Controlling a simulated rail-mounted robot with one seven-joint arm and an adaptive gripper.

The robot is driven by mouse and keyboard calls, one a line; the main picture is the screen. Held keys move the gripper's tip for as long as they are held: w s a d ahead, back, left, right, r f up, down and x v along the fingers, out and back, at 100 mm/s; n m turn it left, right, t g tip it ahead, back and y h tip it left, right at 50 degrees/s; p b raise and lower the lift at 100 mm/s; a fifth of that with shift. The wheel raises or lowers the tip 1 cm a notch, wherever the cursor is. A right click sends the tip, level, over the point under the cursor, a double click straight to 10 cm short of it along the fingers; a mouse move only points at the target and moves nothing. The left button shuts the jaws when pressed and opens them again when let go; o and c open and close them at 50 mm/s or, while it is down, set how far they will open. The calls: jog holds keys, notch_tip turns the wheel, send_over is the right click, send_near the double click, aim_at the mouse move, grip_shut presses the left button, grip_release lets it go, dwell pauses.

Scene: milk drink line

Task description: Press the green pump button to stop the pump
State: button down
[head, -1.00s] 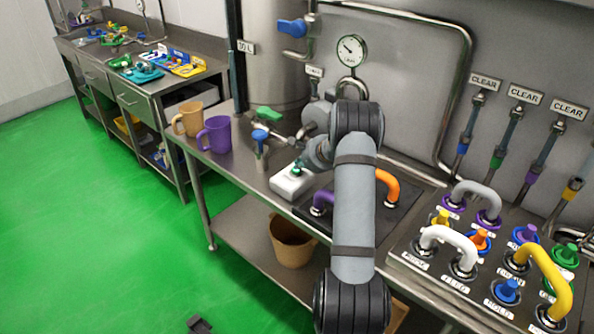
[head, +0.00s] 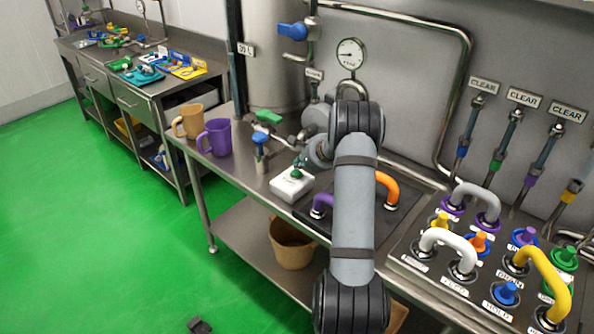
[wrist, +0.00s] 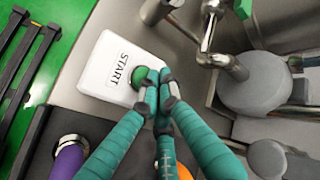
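The green pump button (wrist: 140,77) sits on a white box (wrist: 100,85) labelled START in the wrist view. The white box (head: 291,184) also shows on the steel bench in the head view, with the green button (head: 296,174) on top. My gripper (wrist: 160,82) has teal fingers drawn together, shut and empty. Its fingertips are right at the button's edge and partly cover it. I cannot tell whether they touch or press it. In the head view, the gripper is over the box and mostly hidden by my arm.
A dark plate with a purple handle (head: 320,204) and an orange handle (head: 388,188) lies right of the box. Steel piping and valves stand behind, with a round gauge (head: 351,54) above. Orange (head: 188,122) and purple (head: 217,138) mugs stand to the left.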

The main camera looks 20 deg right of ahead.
aim_at(300, 173)
notch_tip(300, 173, up, 6)
jog(key=p, duration=0.4)
dwell(0.4)
